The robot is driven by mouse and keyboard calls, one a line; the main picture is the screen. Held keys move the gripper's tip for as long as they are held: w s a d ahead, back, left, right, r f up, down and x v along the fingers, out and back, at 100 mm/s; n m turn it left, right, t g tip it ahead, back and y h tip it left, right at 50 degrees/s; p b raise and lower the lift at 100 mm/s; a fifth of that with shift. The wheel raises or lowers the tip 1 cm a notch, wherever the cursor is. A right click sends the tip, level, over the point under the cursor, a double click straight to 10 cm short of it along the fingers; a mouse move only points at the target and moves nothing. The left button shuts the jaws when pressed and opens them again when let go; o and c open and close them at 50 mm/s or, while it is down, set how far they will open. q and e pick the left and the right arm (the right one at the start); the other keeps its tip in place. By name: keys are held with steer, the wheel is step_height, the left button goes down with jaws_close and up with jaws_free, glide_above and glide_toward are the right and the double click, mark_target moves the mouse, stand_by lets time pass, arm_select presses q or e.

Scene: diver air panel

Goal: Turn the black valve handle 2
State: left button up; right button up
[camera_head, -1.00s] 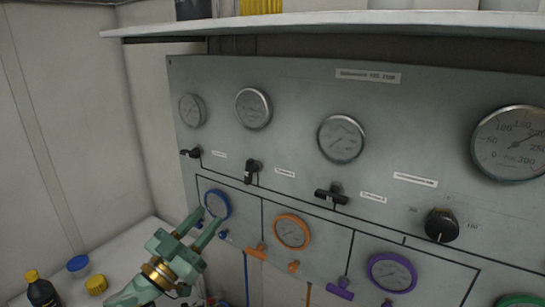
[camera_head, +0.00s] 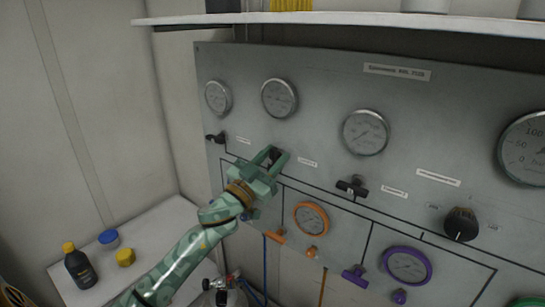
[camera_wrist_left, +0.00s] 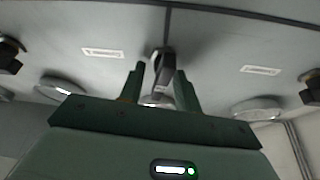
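Black valve handle 2 (camera_head: 273,154) is the second of three black handles on the grey panel (camera_head: 300,130), below the second gauge. My left gripper (camera_head: 270,158) is at this handle and hides most of it in the head view. In the left wrist view the black handle (camera_wrist_left: 165,66) lies between the two green fingers (camera_wrist_left: 160,88), pointing roughly along them. The fingers are apart, with a gap on the left side of the handle; the right finger looks very close to it, and I cannot tell if they touch. My right gripper is not in view.
Other black handles sit left (camera_head: 215,137) and right (camera_head: 352,187) of it. A white table (camera_head: 165,245) holds a dark bottle (camera_head: 79,265). A shelf (camera_head: 330,18) overhangs the panel.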

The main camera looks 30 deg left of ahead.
arm_select(q)
jaws_close()
